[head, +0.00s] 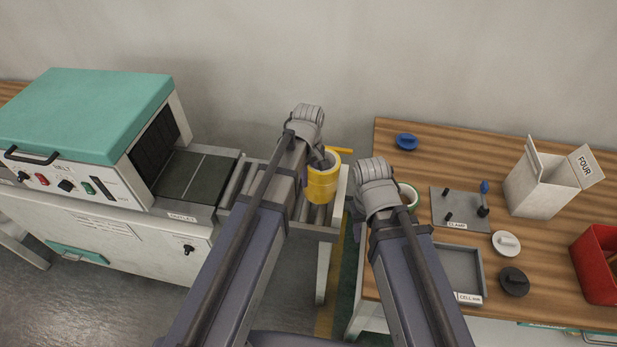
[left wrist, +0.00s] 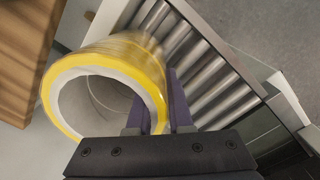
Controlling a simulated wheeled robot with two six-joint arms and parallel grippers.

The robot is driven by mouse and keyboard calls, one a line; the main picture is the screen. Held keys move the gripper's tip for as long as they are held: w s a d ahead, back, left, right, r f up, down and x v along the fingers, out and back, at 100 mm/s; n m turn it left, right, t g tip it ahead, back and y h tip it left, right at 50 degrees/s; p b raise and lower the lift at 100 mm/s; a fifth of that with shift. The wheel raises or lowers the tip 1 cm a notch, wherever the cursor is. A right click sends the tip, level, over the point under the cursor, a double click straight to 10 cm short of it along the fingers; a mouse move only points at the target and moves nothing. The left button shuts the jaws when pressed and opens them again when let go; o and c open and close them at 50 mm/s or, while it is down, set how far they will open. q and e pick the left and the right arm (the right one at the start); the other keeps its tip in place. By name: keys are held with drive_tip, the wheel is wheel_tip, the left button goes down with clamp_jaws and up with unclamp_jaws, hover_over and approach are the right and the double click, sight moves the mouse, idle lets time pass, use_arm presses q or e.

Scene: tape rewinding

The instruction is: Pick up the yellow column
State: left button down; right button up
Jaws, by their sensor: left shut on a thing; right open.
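The yellow column (head: 323,185) is a short hollow tube with a pale inner lining, at the right end of the roller conveyor. It also shows large in the left wrist view (left wrist: 125,50), its open end facing the camera. My left gripper (left wrist: 157,112) is shut on its wall, one finger inside the bore and one outside. Whether the column rests on the rollers or is just clear of them I cannot tell. My right gripper (head: 358,205) is open beside the wooden table's left edge, its fingers mostly hidden by its wrist.
The roller conveyor (head: 236,183) leads from a teal-lidded machine (head: 85,115). The wooden table (head: 450,150) holds a green-and-white ring (head: 409,195), a clamp plate (head: 455,212), a grey tray (head: 460,268), a white box (head: 538,185) and a red bin (head: 592,265). A gap separates conveyor and table.

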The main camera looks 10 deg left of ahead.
sight(309, 167)
use_arm(q)
wheel_tip(309, 167, up, 7)
drive_tip(key=p, duration=0.6)
